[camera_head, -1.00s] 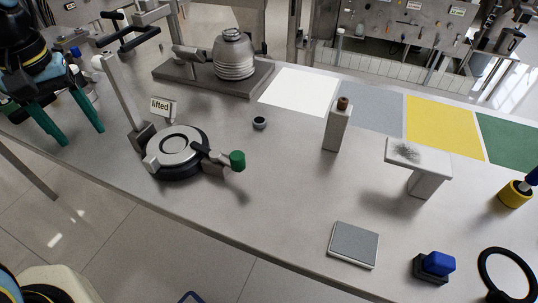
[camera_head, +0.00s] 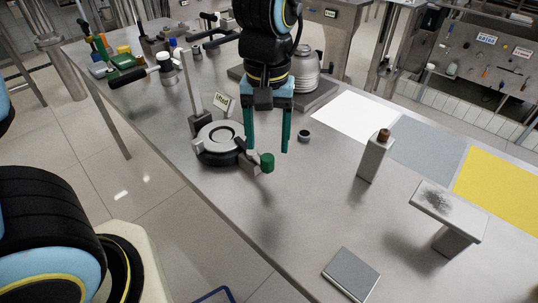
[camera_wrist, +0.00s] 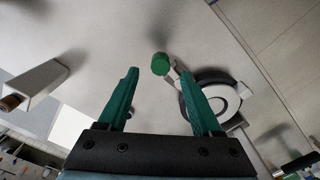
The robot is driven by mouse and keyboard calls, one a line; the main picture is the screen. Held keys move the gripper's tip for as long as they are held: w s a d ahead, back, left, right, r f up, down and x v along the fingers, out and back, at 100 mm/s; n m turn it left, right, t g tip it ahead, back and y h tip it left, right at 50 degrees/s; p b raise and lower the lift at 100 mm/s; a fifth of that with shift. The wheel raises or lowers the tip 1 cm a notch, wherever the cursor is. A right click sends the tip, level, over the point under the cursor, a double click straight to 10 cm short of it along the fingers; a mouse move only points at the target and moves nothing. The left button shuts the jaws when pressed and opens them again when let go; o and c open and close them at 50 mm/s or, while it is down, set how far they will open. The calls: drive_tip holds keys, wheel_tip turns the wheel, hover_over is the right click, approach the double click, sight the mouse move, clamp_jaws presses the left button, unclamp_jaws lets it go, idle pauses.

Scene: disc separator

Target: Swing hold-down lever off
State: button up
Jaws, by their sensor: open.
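A round grey and black disc unit (camera_head: 220,140) sits on the table, with a short arm ending in a green knob (camera_head: 267,163). I cannot tell which of these is the hold-down lever. My gripper (camera_head: 267,150) is open and points down, its teal fingers above the green knob. In the wrist view, the green knob (camera_wrist: 160,64) shows beyond the fingertips of my gripper (camera_wrist: 155,72), nearer the right finger. The disc unit (camera_wrist: 212,95) is partly hidden there.
A small dark ring (camera_head: 304,136) lies right of my gripper. A grey post with a brown top (camera_head: 374,158) and a T-shaped stand (camera_head: 448,215) are farther right. A ribbed dome (camera_head: 307,75) stands behind my arm. Clear table lies in front, around a flat grey pad (camera_head: 351,274).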

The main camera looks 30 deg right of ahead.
sight(267, 157)
drive_tip(key=shift+f, duration=2.65)
drive_tip(key=shift+c, duration=0.3)
clamp_jaws()
